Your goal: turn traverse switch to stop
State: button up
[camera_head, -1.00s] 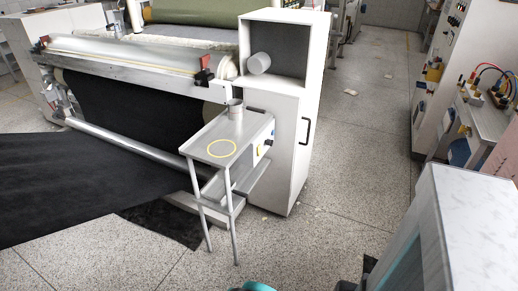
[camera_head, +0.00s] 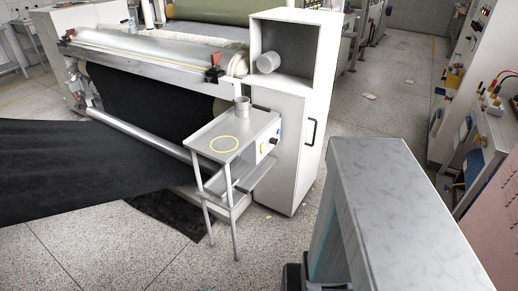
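A small grey metal stand (camera_head: 213,152) has a control box on its right side. My gripper is not in view, and nothing touches the box.
A white cabinet (camera_head: 290,150) stands right behind the stand. Black cloth (camera_head: 80,175) spreads left. A large pale block (camera_head: 400,215) fills the lower right foreground. Floor lies open before the stand.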

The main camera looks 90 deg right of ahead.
aim_at(273, 141)
jog(key=u, duration=0.9)
jog(key=k, duration=0.8)
jog(key=z, duration=2.3)
